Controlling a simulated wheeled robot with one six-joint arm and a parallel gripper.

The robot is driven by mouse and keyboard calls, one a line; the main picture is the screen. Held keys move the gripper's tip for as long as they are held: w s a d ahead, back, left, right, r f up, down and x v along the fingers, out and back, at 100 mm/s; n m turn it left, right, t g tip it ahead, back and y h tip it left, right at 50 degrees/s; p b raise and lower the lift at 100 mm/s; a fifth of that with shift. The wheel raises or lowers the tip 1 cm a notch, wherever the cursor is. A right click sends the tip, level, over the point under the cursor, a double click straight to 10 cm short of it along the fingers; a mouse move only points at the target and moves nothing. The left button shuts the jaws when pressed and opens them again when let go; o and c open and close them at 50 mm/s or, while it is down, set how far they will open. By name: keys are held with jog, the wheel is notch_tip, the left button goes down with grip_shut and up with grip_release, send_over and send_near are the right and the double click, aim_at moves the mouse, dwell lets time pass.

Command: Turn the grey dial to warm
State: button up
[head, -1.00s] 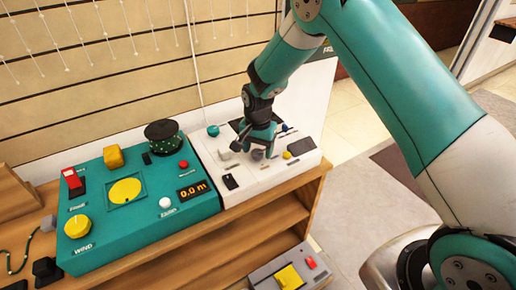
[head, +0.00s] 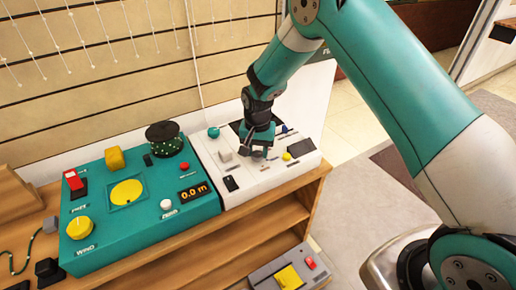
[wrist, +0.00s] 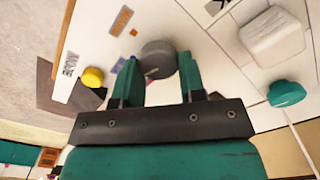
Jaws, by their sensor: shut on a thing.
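The grey dial (wrist: 157,57) is on the white panel (wrist: 215,80), between the two green fingers of my gripper (wrist: 158,66) in the wrist view. The fingers are shut on its sides. A small reddish mark shows on the dial's near side. An orange label (wrist: 121,20) and a small blue-purple label (wrist: 117,65) lie on the panel around the dial; I cannot read a word on either. In the head view my gripper (head: 257,147) points down onto the white panel (head: 240,192) and mostly hides the dial.
On the white panel are a yellow knob (wrist: 92,77), a teal knob (wrist: 286,93) and a pale square block (wrist: 273,37). Left of it stands a teal box (head: 110,249) with a yellow dial (head: 79,227) and red switch (head: 72,179). A grey box (head: 262,279) sits lower down.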

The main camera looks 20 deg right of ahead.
aim_at(256, 154)
jog(key=n+p, duration=0.1)
jog(key=n, duration=0.4)
jog(key=shift+a+r+n, duration=0.1)
jog(key=shift+a+n, duration=0.05)
jog(key=shift+n, duration=0.15)
jog(key=n+p, duration=0.1)
jog(key=n, duration=0.4)
jog(key=shift+a, duration=0.15)
jog(key=n+p, duration=0.1)
jog(key=n, duration=0.4)
jog(key=shift+s+a+n, duration=0.1)
jog(key=shift+n, duration=0.3)
jog(key=n, duration=0.4)
jog(key=shift+s+n, duration=0.1)
jog(key=shift+n, duration=0.3)
jog(key=o, duration=0.9)
notch_tip(256, 154, up, 17)
jog(key=shift+r, duration=0.15)
